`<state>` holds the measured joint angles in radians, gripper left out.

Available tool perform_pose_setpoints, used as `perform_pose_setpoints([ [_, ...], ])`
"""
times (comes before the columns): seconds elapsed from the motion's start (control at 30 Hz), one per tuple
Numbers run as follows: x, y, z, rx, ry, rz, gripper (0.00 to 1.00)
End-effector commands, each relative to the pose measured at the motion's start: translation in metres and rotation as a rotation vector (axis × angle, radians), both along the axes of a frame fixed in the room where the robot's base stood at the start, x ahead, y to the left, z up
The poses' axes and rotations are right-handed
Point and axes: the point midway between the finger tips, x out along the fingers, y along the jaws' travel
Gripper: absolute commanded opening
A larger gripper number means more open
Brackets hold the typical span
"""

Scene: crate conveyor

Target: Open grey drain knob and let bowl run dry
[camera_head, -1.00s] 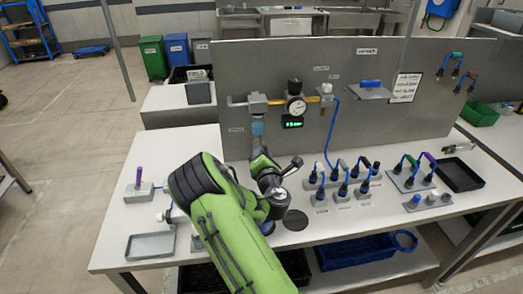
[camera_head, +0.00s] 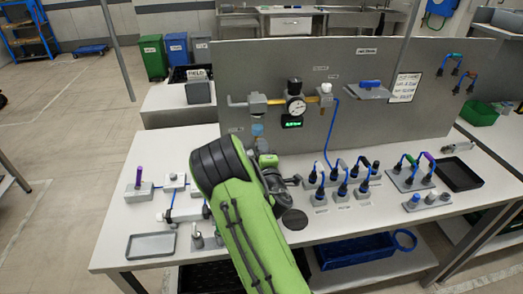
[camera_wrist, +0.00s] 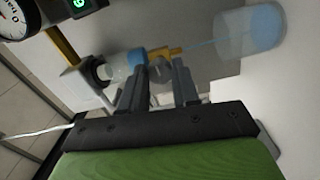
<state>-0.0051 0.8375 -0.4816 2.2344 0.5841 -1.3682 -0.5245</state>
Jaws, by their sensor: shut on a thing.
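The clear bowl (camera_wrist: 107,69) hangs under the grey filter block (camera_head: 257,103) on the panel. Blue liquid shows in its lower part, near the brass drain fitting (camera_wrist: 165,52). A thin blue stream runs from the fitting into a clear cup (camera_wrist: 225,40) holding blue liquid. My gripper (camera_wrist: 158,75) is at the drain fitting, its two fingers around the small grey knob (camera_wrist: 159,70), which they mostly hide. The bowl's blue part also shows in the head view (camera_head: 257,130).
A gauge (camera_head: 295,107) and a green-lit display (camera_head: 292,122) are on the panel to the right of the bowl. Plug blocks with blue cables (camera_head: 342,188) stand to the right on the bench. A grey tray (camera_head: 151,246) and small fixtures are at the left.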

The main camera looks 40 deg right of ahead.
Motion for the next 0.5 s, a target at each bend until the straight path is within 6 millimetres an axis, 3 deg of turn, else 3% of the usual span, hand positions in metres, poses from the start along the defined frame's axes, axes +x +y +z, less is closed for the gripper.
perform_pose_setpoints([
  [0.5,-0.0009,-0.0002,-0.0023,0.055,-0.02,-0.002,0.0],
])
